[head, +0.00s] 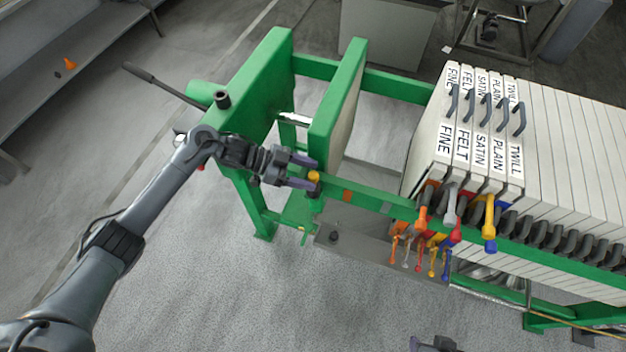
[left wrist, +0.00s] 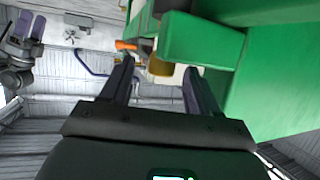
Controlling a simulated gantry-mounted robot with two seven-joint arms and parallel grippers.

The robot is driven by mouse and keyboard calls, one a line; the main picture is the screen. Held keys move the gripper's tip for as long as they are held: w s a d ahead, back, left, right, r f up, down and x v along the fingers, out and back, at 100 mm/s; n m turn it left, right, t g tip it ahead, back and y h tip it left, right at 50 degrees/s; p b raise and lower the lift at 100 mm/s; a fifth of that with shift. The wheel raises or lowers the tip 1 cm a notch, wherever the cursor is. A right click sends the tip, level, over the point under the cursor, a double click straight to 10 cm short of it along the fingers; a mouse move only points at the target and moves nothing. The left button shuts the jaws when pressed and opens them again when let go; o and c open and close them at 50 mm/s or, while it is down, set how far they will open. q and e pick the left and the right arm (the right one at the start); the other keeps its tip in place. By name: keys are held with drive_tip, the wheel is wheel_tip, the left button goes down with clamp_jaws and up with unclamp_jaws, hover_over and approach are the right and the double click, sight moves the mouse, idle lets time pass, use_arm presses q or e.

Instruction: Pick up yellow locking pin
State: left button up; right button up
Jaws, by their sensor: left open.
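The yellow locking pin (head: 314,178) sits on the green rail near the left end of the frame, beside the movable green plate. My left gripper (head: 312,173) is open, with its two purple-grey fingers reaching toward the pin from the left. The pin's head lies at the fingertips; whether they touch it cannot be told. In the left wrist view, a yellow-brown cylinder (left wrist: 160,66) shows between the open fingers, beyond their tips, next to a green block. My right gripper (left wrist: 30,25) shows small at the upper left of the left wrist view; its opening is unclear.
Green end plates (head: 338,105) stand close behind my left gripper. White filter plates (head: 560,150) labelled FINE, FELT, SATIN, PLAIN and TWILL fill the right. Coloured valves (head: 489,218) and hanging taps (head: 418,262) lie along the rail.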

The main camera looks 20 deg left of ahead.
use_arm(q)
drive_tip(key=x, duration=0.4)
drive_tip(key=shift+w+d, duration=0.1)
drive_tip(key=shift+d, duration=0.05)
drive_tip(key=c, duration=1)
drive_tip(key=shift+c, duration=0.2)
drive_tip(key=shift+r, duration=0.15)
